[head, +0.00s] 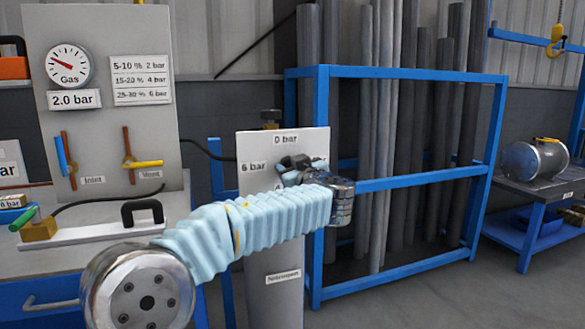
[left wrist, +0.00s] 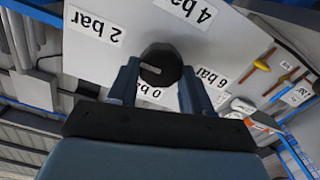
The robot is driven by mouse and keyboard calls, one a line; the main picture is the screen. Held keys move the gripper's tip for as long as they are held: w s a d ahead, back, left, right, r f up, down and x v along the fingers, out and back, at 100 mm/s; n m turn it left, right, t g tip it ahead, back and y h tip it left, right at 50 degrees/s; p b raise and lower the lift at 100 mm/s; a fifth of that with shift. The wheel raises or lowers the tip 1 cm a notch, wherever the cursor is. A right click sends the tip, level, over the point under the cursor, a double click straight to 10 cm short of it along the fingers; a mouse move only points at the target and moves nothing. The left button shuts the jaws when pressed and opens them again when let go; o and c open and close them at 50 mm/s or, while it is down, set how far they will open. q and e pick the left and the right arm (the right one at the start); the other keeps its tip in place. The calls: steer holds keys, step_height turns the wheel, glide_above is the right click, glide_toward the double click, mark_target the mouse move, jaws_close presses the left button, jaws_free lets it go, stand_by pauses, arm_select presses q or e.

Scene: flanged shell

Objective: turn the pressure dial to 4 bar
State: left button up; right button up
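The pressure dial is a dark round knob (left wrist: 162,62) on a pale panel (left wrist: 95,55), seen turned over in the left wrist view. Around it are the labels 0, 2, 4 and 6 bar; the 4 bar label (left wrist: 190,10) is at the top edge. A small light mark shows on the knob's lower left, but I cannot tell its exact reading. My left gripper (left wrist: 160,80) has one finger on each side of the knob, close to it; firm contact is unclear. In the head view my left gripper (head: 297,165) hides the knob on the panel (head: 255,148). My right gripper is out of view.
A grey gas panel (head: 150,35) with a round gauge (head: 69,65) and a 2.0 bar sign (head: 74,99) stands at left. A blue rack (head: 400,72) with tall grey cylinders is close behind on the right. A bench (head: 540,188) holds a metal tank (head: 533,160) at far right.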

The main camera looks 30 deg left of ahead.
arm_select(q)
steer(key=c, duration=0.4)
steer(key=shift+o, duration=0.2)
steer(key=shift+w+d+f+m+b, duration=0.1)
steer(key=shift+m+b, duration=0.8)
steer(key=shift+m, duration=2.05)
steer(key=shift+w+d+f+m+b, duration=0.1)
steer(key=shift+m+b, duration=0.8)
steer(key=shift+m, duration=2.1)
steer(key=shift+w+d+m+b, duration=0.1)
steer(key=shift+m+b, duration=0.8)
steer(key=shift+m, duration=2.05)
steer(key=o, duration=1)
steer(key=shift+o, duration=0.2)
